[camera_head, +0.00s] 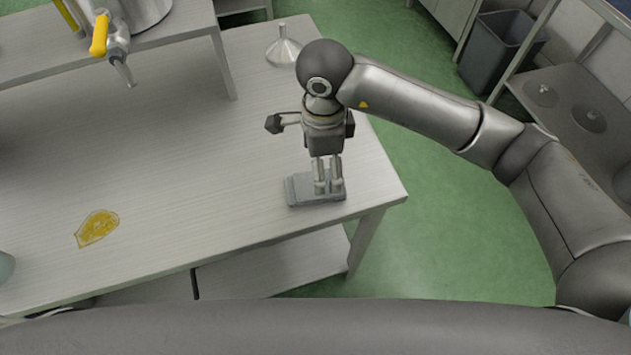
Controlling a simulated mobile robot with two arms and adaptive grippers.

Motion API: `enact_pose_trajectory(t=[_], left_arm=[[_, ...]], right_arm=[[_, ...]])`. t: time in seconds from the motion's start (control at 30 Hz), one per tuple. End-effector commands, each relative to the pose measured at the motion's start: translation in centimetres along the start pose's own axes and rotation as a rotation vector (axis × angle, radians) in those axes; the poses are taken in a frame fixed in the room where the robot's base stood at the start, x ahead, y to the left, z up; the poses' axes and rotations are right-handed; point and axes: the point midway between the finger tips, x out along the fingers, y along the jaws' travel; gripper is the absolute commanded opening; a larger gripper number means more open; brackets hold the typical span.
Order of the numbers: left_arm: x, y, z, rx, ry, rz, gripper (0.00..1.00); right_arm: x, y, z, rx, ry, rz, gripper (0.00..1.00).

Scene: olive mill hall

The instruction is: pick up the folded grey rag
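The folded grey rag (300,191) lies flat near the right front corner of the steel table. My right gripper (328,188) points down over the right part of the rag, with its fingertips at or just above the cloth. The fingers stand close together with a narrow gap between them. They hide part of the rag, and I cannot tell whether cloth is pinched between them. My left gripper is not in view.
The steel table (190,150) is mostly bare around the rag. A yellow oil puddle (97,228) lies at left. A metal funnel (283,50) stands at the back. A yellow-handled tap (103,38) overhangs at upper left. A dark bin (498,50) stands beyond the green floor.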

Motion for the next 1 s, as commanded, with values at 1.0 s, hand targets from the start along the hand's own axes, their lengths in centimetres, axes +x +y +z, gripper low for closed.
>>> enact_pose_trajectory(t=[1.0], left_arm=[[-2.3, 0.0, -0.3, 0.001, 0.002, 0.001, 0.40]], right_arm=[[5.7, 0.6, 0.3, -0.001, -0.002, 0.000, 0.59]])
